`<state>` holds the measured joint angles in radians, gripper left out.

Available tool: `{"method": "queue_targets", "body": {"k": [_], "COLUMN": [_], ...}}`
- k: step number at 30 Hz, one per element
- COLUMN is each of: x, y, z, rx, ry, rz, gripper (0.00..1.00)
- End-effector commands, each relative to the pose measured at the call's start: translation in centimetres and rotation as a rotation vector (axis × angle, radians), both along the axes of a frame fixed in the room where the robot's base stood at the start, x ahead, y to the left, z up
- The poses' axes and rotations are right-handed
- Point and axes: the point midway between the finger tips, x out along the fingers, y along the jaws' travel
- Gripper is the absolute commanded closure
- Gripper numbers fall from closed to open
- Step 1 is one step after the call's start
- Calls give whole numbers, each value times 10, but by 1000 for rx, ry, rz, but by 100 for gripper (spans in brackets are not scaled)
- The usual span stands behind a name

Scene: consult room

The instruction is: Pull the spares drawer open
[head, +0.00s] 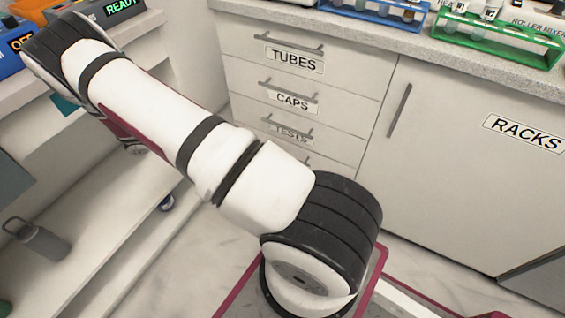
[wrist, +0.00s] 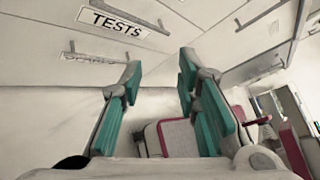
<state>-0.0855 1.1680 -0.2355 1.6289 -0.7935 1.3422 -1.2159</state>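The spares drawer (wrist: 55,75) is the lowest of the stack and looks closed. In the wrist view, its label (wrist: 78,58) is partly covered by its thin bar handle (wrist: 95,57). In the head view, only a bit of this drawer's handle (head: 318,163) shows beside my arm, which hides the rest. My gripper (wrist: 160,68) is open and empty in the wrist view, its teal-padded fingers apart. The left fingertip is close to the right end of the spares handle; I cannot tell if they touch. My gripper does not show in the head view.
Above are the closed tubes (head: 293,60), caps (head: 291,100) and tests (head: 288,131) drawers, each with a protruding bar handle. A racks cupboard (head: 470,170) stands to the right. A shelf unit with a grey bottle (head: 38,240) is at left. Tube racks (head: 497,38) stand on the counter.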

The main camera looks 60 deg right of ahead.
Motion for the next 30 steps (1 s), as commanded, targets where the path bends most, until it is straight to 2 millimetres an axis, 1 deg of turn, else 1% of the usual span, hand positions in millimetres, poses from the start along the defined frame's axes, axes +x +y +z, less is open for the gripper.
{"method": "queue_targets", "body": {"k": [1, 2, 3, 5, 6, 8, 9, 12, 15, 18, 21, 26, 30], "x": [-1, -2, -3, -6, -9, -13, -17, -26, -33, -39, -42, -46, -54], "y": [-7, -11, -16, -24, -28, -35, -39, -47, -53, -57, -59, -72, -94], "z": [-37, -51, -72, -102, -121, -150, -167, -205, -232, -249, -256, -254, -249], "rx": [-11, -15, -20, -30, -36, -45, -50, -62, -73, -77, -82, -82, -81], "ry": [85, 134, 198, 295, 359, 454, 514, 646, 744, 808, 837, 846, 845], "rz": [36, 57, 86, 127, 153, 192, 216, 265, 301, 324, 334, 335, 333], "gripper": [70, 70, 70, 70, 70, 70, 70, 70, 70, 70, 70, 70, 70]}}
